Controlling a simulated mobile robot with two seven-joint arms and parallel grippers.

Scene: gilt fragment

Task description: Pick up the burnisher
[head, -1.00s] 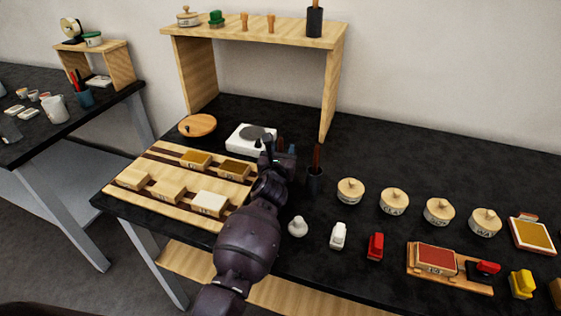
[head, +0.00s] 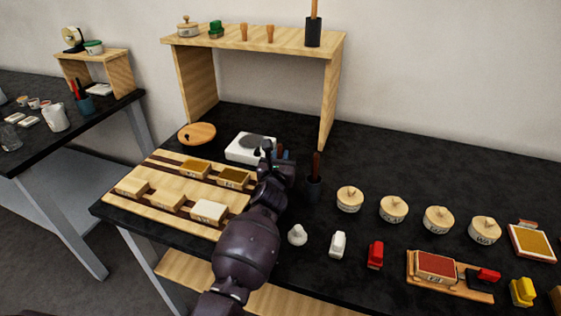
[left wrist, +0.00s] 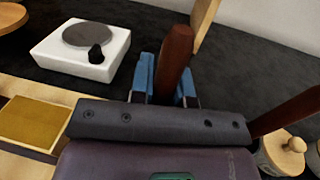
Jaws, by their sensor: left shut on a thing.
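My left gripper (head: 282,154) is over the black table, just left of the dark cup. In the left wrist view its blue fingertips (left wrist: 167,80) are shut on a dark reddish-brown handle, which I take to be the burnisher (left wrist: 175,55). The handle stands up between the fingers, and its lower part is hidden behind the gripper body. In the head view the arm and gripper largely hide it. My right gripper is not in view.
A dark cup (head: 314,188) with another brown handle (head: 316,164) stands close to the gripper's right. Several lidded jars (head: 350,199) stand right. A shelf (head: 255,43) rises behind.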

